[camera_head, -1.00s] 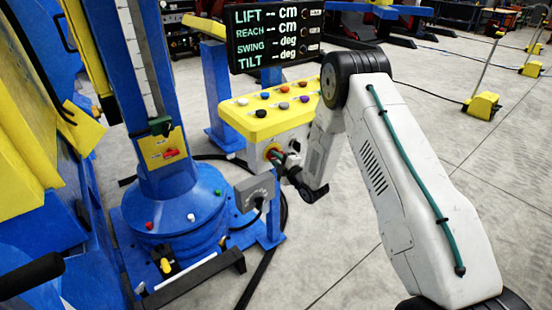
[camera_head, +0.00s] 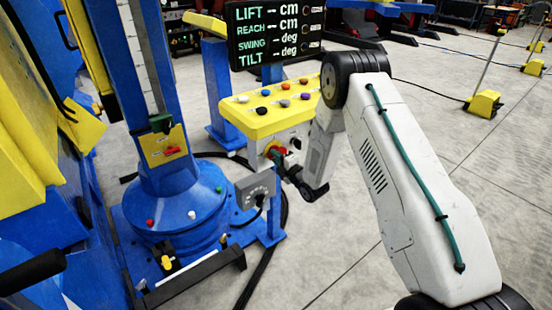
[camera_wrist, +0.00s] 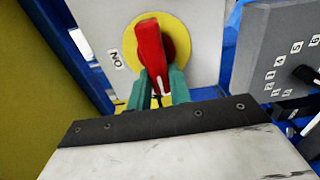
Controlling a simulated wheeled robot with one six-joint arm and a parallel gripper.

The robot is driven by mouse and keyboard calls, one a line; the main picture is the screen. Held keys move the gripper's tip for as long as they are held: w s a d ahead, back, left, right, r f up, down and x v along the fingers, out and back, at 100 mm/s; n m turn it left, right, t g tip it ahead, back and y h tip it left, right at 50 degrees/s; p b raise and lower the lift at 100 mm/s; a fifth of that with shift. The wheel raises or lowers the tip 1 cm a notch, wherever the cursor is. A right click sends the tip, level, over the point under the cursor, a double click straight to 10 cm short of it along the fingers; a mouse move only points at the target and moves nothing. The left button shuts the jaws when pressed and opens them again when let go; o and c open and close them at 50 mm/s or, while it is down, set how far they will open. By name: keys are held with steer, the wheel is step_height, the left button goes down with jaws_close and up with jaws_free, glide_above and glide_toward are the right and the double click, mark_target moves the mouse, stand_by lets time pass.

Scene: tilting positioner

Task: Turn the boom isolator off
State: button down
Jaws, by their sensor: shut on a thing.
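A red rotary isolator handle (camera_wrist: 149,50) sits on a round yellow disc (camera_wrist: 180,40) on a pale panel, with an "ON" label to its left in the wrist view. The handle stands nearly upright in that picture, with a white mark near its lower end. My gripper (camera_wrist: 158,90) has its green fingers shut on the handle's lower end. In the head view the handle (camera_head: 275,149) shows on the side of the yellow-topped control box, with my gripper (camera_head: 281,160) at it. Its fingertips are partly hidden there. I cannot read the handle's exact setting.
A grey dial box (camera_head: 255,189) stands close beside the isolator; it also shows in the wrist view (camera_wrist: 285,50). The control box top (camera_head: 262,120) carries several coloured knobs.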

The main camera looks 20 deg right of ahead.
steer(key=c, duration=1.3)
jaws_free()
steer(key=shift+s, duration=0.1)
steer(key=v, duration=0.7)
steer(key=shift+s+d, duration=0.1)
steer(key=shift+s, duration=0.2)
